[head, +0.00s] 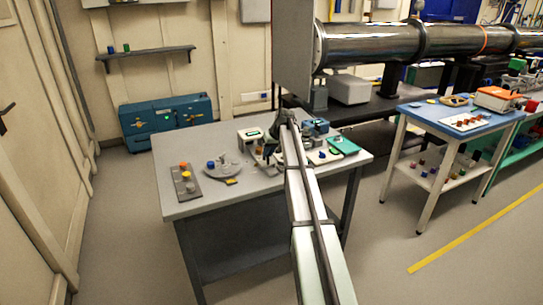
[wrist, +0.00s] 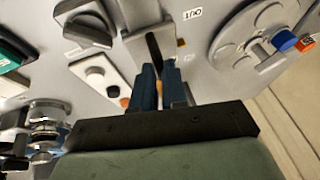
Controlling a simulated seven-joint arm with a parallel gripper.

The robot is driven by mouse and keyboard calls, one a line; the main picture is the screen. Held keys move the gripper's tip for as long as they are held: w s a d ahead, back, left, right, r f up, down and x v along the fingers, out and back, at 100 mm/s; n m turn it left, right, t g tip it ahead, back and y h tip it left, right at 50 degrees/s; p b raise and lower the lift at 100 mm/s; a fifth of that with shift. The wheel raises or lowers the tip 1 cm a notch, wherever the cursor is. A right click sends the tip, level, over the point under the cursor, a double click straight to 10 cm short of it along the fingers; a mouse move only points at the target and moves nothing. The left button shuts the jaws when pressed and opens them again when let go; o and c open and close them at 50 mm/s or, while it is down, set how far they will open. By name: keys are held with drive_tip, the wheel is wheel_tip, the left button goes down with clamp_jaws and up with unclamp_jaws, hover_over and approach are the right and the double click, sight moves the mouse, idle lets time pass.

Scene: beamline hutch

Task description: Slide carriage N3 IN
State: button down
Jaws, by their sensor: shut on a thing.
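My gripper (wrist: 161,88) has its two dark blue fingers close together in the wrist view. They are shut on a dark upright piece (wrist: 154,47), which stands on a light grey block; I take this to be the carriage handle. No N3 mark is readable. A small white label (wrist: 192,14) lies beyond the fingertips, to the right, its letters hard to read. In the head view my gripper (head: 276,128) is low over the back middle of the grey table (head: 210,205), and my arm hides much of what it touches.
A white box (wrist: 100,77) with a button is close left, and a black knob (wrist: 88,29) is farther left. A grey block with coloured knobs (head: 185,182) sits at the table's left.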

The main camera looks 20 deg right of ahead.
drive_tip(key=shift+w, duration=0.75)
drive_tip(key=shift+s, duration=0.1)
drive_tip(key=c, duration=1.2)
unclamp_jaws()
drive_tip(key=shift+o, duration=0.2)
drive_tip(key=shift+s+r, duration=0.1)
drive_tip(key=v, duration=1.3)
drive_tip(key=shift+r, duration=0.35)
